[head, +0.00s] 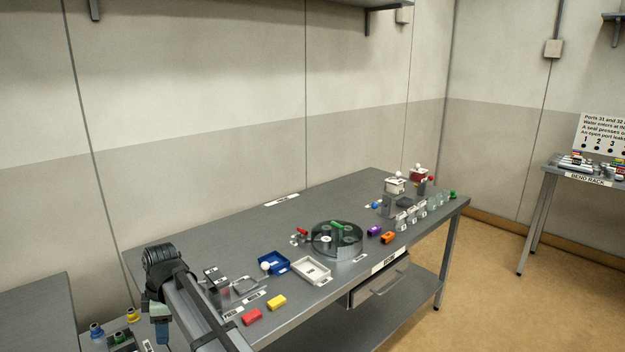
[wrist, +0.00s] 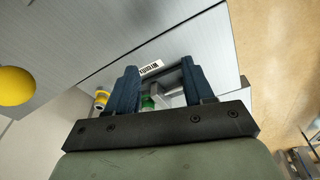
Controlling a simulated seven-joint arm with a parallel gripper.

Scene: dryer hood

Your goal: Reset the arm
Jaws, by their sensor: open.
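My gripper (head: 161,337) hangs at the lower left in the head view, in front of the left end of the long grey table (head: 210,235). Its two dark blue fingers also show in the wrist view (wrist: 160,85). They stand apart, and nothing is visibly held between them. Beyond the fingers, a green-topped item (wrist: 149,102) and a small white label (wrist: 150,68) show on a surface below. My forearm hides part of the table's left end.
The table bears a blue tray (head: 273,262), a white tray (head: 311,270), a round dark dish (head: 337,239), red (head: 251,317) and yellow (head: 276,302) blocks and several bottles. A side bench with small capped items (head: 97,330) is at lower left. The table's back left is clear.

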